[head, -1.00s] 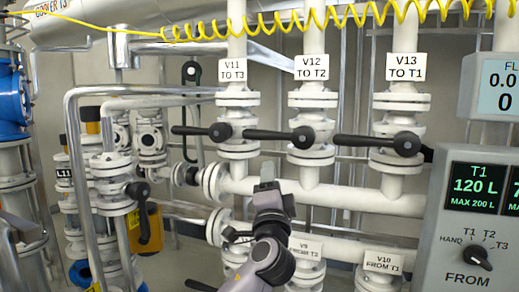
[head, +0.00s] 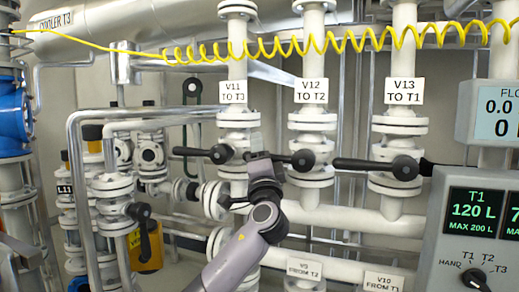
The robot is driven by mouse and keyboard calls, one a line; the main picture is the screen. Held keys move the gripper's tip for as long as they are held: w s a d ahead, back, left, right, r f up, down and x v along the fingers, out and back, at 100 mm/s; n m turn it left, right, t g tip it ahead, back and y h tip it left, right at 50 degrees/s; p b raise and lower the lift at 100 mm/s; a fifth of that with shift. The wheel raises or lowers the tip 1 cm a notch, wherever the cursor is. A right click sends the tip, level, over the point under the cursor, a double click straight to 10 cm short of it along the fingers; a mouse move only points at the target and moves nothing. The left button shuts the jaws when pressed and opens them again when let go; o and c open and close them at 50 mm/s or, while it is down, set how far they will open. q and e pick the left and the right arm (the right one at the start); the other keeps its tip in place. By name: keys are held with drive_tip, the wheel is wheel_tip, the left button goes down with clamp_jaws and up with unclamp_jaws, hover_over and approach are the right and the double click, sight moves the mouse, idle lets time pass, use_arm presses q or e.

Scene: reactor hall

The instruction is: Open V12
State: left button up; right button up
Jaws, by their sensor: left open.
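Valve V12 has a label (head: 312,91) reading "V12 TO T2" on a white vertical pipe. Its black handle has a round hub (head: 302,160) and lies roughly level, pointing left. My left gripper (head: 261,157) is open, at the left part of this handle and covering much of it. I cannot tell whether the handle is between the fingers or behind them. My right gripper is not in view.
The V11 handle (head: 200,152) is close on the left and the V13 handle (head: 365,165) on the right, both level. A yellow coiled cable (head: 290,47) hangs across above. A grey control panel (head: 455,250) stands at right.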

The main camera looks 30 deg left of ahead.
use_arm(q)
clamp_jaws()
wheel_tip(320, 180, down, 7)
drive_tip(key=d+n+g+b, duration=0.1)
drive_tip(key=n+g+b, duration=0.5)
drive_tip(key=n+b, duration=0.1)
drive_tip(key=shift+w+d+n+b, duration=0.25)
drive_tip(key=shift+n+b, duration=0.1)
drive_tip(key=shift+n, duration=0.55)
drive_tip(key=shift+r, duration=0.15)
unclamp_jaws()
drive_tip(key=shift+r, duration=0.1)
drive_tip(key=shift+s, duration=0.1)
